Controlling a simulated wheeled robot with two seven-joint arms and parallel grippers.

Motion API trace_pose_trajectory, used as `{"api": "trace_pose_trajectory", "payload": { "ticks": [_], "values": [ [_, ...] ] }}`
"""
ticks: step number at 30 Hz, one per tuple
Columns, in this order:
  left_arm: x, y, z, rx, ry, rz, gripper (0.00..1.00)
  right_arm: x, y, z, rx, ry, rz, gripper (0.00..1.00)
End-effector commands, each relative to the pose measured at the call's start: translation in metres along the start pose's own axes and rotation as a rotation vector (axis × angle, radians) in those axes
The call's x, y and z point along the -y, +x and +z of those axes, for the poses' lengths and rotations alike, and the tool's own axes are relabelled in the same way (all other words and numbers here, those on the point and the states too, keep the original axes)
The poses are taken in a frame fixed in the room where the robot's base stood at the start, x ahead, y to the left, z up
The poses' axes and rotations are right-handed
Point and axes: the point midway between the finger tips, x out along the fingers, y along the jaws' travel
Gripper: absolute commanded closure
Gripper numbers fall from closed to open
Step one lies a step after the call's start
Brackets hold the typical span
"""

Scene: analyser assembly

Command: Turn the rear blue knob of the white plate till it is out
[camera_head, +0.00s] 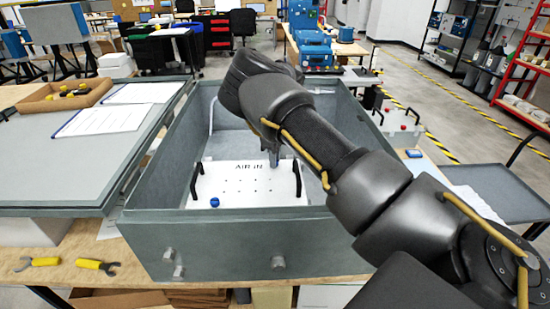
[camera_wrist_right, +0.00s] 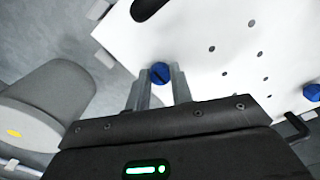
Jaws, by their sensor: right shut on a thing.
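The white plate (camera_head: 240,184), marked "AIR" with small holes and black handles, lies inside the grey open-topped box (camera_head: 230,244). My right gripper (camera_head: 273,158) reaches down over the plate's rear edge. In the right wrist view, its two fingers (camera_wrist_right: 159,80) are shut on the rear blue knob (camera_wrist_right: 160,72), whose slotted top shows between the fingertips. That knob is hidden in the head view. The front blue knob (camera_head: 214,202) sits near the plate's front left corner, and it also shows in the right wrist view (camera_wrist_right: 312,92). My left gripper is out of view.
The box walls surround the plate closely at the front. A grey lid-like panel (camera_head: 60,160) with paper sheets and a cardboard tray (camera_head: 66,97) lies to the left. Two yellow-handled tools (camera_head: 97,265) lie on the wooden table at the front left.

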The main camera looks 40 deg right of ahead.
Motion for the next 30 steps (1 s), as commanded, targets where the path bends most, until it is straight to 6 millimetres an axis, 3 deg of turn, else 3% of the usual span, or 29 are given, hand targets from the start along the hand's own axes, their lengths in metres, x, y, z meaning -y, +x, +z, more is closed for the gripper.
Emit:
{"api": "trace_pose_trajectory", "payload": {
  "ticks": [11,30],
  "values": [
    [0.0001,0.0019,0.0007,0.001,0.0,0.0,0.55,-0.0004,0.0008,-0.0002,0.001,-0.185,0.001,1.0],
    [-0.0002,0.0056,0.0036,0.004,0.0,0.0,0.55,-0.0006,0.0014,-0.0003,0.002,-0.789,-0.001,1.0]
  ]
}}
